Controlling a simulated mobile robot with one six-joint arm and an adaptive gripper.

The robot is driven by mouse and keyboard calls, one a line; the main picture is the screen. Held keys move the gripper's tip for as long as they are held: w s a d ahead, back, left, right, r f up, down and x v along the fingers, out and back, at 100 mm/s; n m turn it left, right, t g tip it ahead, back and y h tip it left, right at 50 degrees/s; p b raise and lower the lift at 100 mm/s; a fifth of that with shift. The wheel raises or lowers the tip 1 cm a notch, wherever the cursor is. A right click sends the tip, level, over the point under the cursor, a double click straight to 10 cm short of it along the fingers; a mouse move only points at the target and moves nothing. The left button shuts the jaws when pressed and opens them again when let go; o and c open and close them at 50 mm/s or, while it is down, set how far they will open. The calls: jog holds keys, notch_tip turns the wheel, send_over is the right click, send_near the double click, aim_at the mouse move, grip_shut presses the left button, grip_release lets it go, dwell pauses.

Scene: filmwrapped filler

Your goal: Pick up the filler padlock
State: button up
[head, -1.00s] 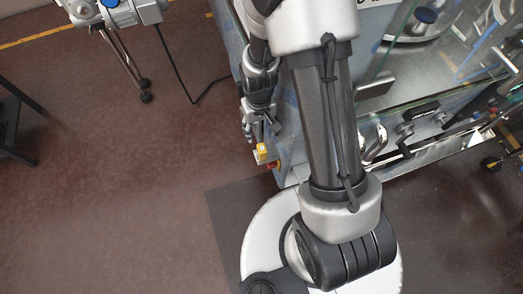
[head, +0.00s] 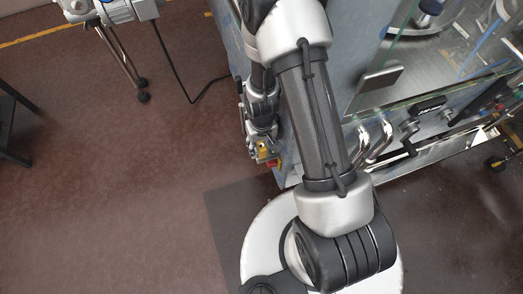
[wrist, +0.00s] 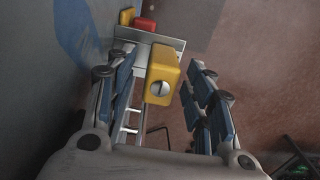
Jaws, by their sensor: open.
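The yellow padlock (wrist: 162,72) hangs at a grey metal plate (wrist: 175,42) on the side of the machine. It has a round, slotted, silver face. In the wrist view it lies between the two blue-padded fingers of my gripper (wrist: 160,62), which are open on either side of it. Gaps show on both sides, wider on the right. In the head view the padlock (head: 263,148) is a small yellow patch, partly covered by my gripper (head: 258,142). The padlock's shackle is not clearly visible.
A red block (wrist: 145,25) and a small yellow piece (wrist: 127,17) sit just beyond the plate. The machine's grey-blue side wall (wrist: 60,75) stands close on the left of the wrist view. Brown floor (head: 120,210) is clear left of the machine.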

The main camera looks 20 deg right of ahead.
jog(key=shift+r, duration=0.1)
jog(key=shift+c, duration=0.3)
grip_shut()
